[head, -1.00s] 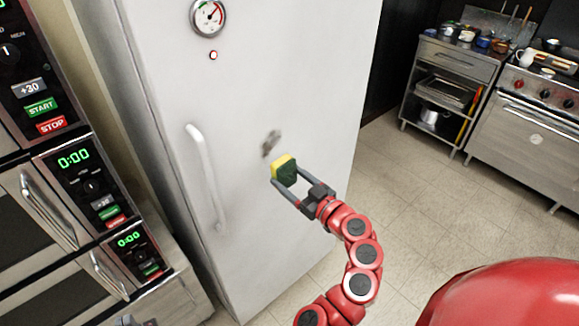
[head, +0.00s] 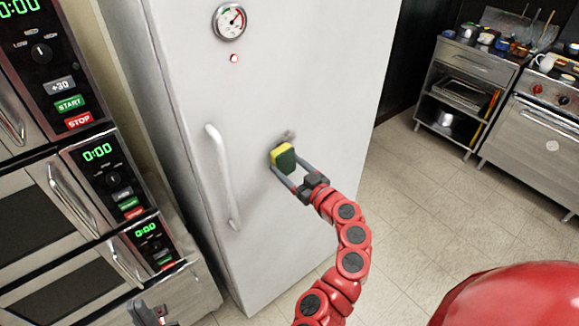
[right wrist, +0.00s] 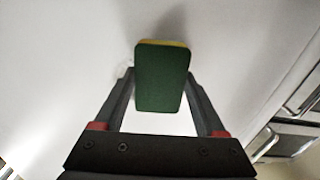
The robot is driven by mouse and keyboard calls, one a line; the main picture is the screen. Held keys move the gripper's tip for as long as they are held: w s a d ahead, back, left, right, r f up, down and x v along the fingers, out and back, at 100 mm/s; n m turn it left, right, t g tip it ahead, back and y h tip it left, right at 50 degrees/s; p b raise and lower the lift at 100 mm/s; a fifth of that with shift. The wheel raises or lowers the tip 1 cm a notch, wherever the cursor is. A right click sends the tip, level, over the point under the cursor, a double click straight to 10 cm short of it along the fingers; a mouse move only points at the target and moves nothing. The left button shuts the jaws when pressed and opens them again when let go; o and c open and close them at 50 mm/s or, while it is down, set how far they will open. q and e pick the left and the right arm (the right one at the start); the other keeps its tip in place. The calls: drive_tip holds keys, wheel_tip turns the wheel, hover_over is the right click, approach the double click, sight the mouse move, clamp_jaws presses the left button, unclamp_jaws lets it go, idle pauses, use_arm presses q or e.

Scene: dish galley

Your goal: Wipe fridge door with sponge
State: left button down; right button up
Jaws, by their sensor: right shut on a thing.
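The white fridge door (head: 300,80) fills the middle of the head view, with a long handle (head: 222,180) on its left side. A grey-brown smudge (head: 290,135) shows on the door just above the sponge; part of it may be hidden. My right gripper (head: 289,174) is shut on the yellow and green sponge (head: 285,158), which is at the door's surface; I cannot tell whether it touches. In the right wrist view the sponge (right wrist: 162,80) sits between the fingers, green side toward the camera. My left gripper (head: 148,314) is partly visible at the bottom edge, its jaws unclear.
A round gauge (head: 229,21) and a small red light (head: 234,58) are on the upper door. Stacked microwaves (head: 100,165) stand close on the left. A steel cart (head: 455,90) and an oven (head: 535,140) stand at the right, with open tiled floor before them.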

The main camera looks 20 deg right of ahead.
drive_tip(key=shift+b+x, duration=0.55)
drive_tip(key=shift+x, duration=0.4)
idle(0.4)
